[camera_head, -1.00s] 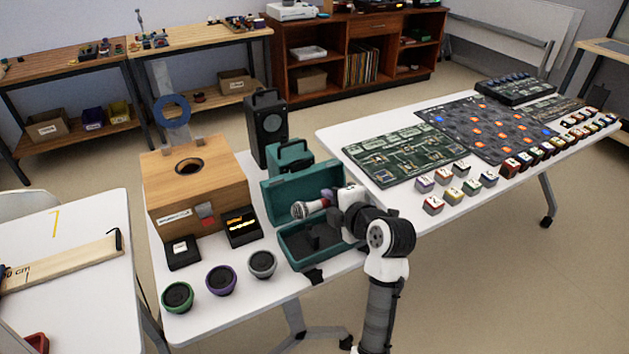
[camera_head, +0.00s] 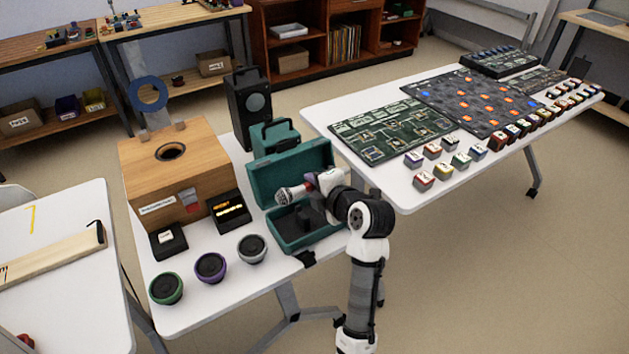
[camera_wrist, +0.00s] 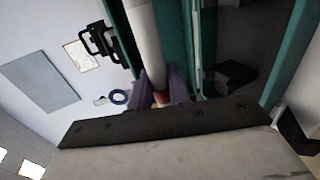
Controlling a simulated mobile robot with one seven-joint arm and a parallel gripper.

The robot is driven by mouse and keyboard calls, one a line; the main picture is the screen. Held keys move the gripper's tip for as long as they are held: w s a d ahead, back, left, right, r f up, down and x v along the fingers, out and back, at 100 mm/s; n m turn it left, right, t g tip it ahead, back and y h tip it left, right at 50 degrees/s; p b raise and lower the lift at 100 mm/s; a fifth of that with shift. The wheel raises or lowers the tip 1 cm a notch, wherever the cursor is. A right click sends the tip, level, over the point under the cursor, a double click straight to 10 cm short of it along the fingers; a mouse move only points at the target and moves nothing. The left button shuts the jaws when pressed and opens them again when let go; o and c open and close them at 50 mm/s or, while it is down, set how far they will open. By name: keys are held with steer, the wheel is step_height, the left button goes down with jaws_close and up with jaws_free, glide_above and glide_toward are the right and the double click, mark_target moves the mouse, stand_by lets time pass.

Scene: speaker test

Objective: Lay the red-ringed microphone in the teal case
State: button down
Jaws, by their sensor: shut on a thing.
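The microphone (camera_head: 285,196) has a silver mesh head and a pale body. My gripper (camera_head: 313,184) is shut on its body and holds it roughly level, head to the left. The teal case (camera_head: 277,242) stands open on the white table, lid raised at the back, with a dark lining. The microphone is above the case's lower half; any gap is hard to judge. In the wrist view, the purple fingertips (camera_wrist: 160,88) close around the pale microphone body (camera_wrist: 145,40), with a reddish band between them. The teal case (camera_wrist: 291,62) also shows there.
Right are circuit boards (camera_head: 395,135) and several small blocks (camera_head: 423,181).

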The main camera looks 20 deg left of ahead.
steer(key=shift+f+b, duration=0.65)
steer(key=shift+f, duration=0.95)
step_height(320, 180, down, 4)
steer(key=b, duration=0.4)
steer(key=shift+r, duration=0.1)
steer(key=shift+s+d+b, duration=0.1)
steer(key=shift+d+b, duration=0.05)
steer(key=shift+b, duration=0.35)
steer(key=shift+f+b, duration=0.2)
steer(key=shift+b, duration=0.15)
steer(key=c, duration=1.2)
jaws_free()
steer(key=shift+c, duration=0.2)
